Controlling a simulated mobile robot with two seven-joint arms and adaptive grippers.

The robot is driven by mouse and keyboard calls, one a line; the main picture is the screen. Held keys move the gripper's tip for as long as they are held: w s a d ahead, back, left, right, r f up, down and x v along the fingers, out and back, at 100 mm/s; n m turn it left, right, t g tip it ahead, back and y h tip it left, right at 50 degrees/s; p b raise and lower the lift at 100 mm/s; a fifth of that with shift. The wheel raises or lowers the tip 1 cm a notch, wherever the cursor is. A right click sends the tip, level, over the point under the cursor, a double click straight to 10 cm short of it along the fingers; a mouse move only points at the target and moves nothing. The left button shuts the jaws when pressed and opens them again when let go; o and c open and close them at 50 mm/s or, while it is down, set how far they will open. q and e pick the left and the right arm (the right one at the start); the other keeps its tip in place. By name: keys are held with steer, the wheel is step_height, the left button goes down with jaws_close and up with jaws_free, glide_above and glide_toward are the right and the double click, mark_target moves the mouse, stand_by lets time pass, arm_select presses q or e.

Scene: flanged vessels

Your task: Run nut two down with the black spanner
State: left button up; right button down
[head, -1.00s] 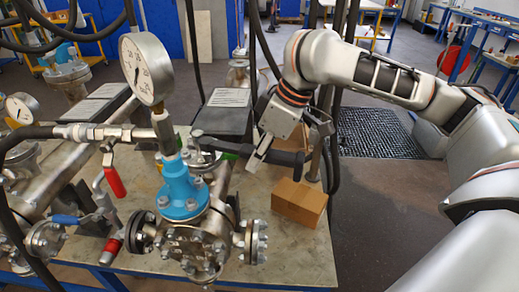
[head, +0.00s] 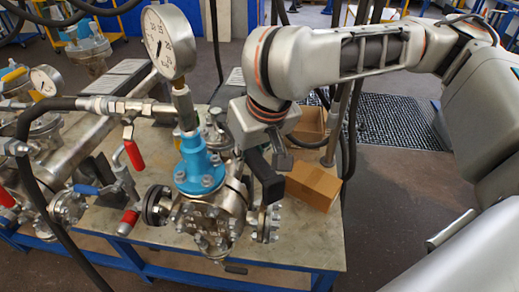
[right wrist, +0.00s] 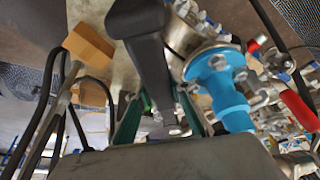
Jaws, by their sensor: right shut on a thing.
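My right gripper (head: 268,152) is shut on the black spanner (head: 265,178), to the right of the blue-necked vessel (head: 198,168). The spanner's thick dark end points down and toward the front, close above the vessel's right flange (head: 266,222). In the right wrist view the spanner (right wrist: 147,48) runs between green-padded fingers, and the blue neck (right wrist: 222,92) is beside it. Bolts and nuts ring the flanges; I cannot tell which is nut two. The spanner's far end is hidden, so contact with a nut cannot be told. My left gripper is out of view.
A pressure gauge (head: 168,42) rises above the vessel. A cardboard box (head: 313,186) is right of the spanner, with another box (head: 309,124) behind. A dark hose (head: 50,215) and red-handled valve (head: 133,154) are left. The bench's front right (head: 315,240) is clear.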

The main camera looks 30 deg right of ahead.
steer(key=shift+a+r+m, duration=0.1)
steer(key=shift+a+m, duration=0.3)
steer(key=shift+a, duration=0.15)
steer(key=shift+w+d+r, duration=0.1)
steer(key=shift+r, duration=0.15)
step_height(320, 180, up, 3)
steer(key=shift+r, duration=0.7)
